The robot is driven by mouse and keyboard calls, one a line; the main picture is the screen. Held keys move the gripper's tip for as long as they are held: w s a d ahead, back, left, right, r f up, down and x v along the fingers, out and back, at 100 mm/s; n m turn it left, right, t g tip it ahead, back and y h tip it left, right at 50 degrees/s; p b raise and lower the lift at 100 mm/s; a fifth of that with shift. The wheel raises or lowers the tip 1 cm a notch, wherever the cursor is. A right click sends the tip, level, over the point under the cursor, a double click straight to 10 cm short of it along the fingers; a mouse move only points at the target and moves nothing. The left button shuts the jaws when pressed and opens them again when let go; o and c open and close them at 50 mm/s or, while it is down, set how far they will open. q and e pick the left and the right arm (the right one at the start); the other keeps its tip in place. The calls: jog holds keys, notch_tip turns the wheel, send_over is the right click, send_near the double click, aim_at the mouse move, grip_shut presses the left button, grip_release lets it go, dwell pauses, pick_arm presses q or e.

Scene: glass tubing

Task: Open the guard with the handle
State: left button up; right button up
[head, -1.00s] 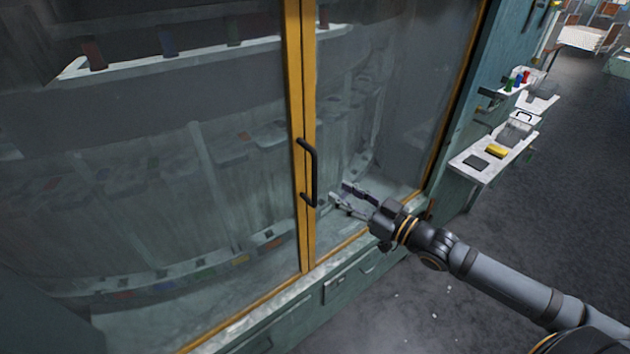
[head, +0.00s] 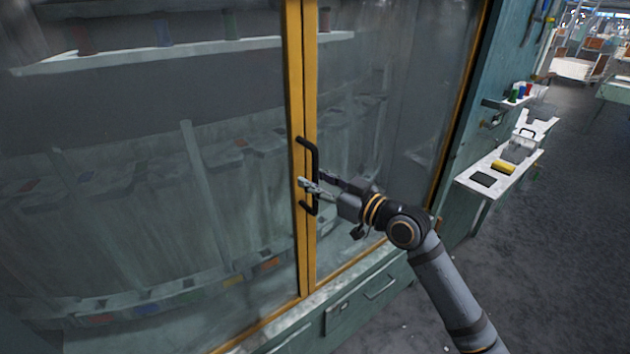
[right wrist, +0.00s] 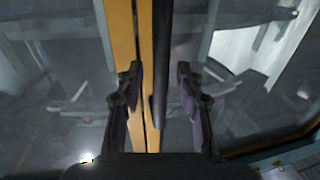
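The guard is a pair of large glass panels (head: 400,110) in yellow frames that meet at a vertical seam; the panels look shut. A black bar handle (head: 315,160) stands upright on the right panel's frame beside the seam. My right gripper (head: 313,180) is at the handle's middle, with its fingers open on either side of the bar. In the right wrist view the handle (right wrist: 160,65) runs between the two spread fingers (right wrist: 158,85), with a gap to the right finger. I cannot tell whether a finger touches the bar. My left gripper is not in view.
Teal drawers (head: 350,305) run below the glass. To the right, a white side shelf (head: 505,175) holds a yellow block (head: 503,167) and a dark pad (head: 482,179).

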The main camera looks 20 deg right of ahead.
jog(key=shift+w+a, duration=0.1)
jog(key=shift+w, duration=0.05)
grip_shut()
dwell(0.4)
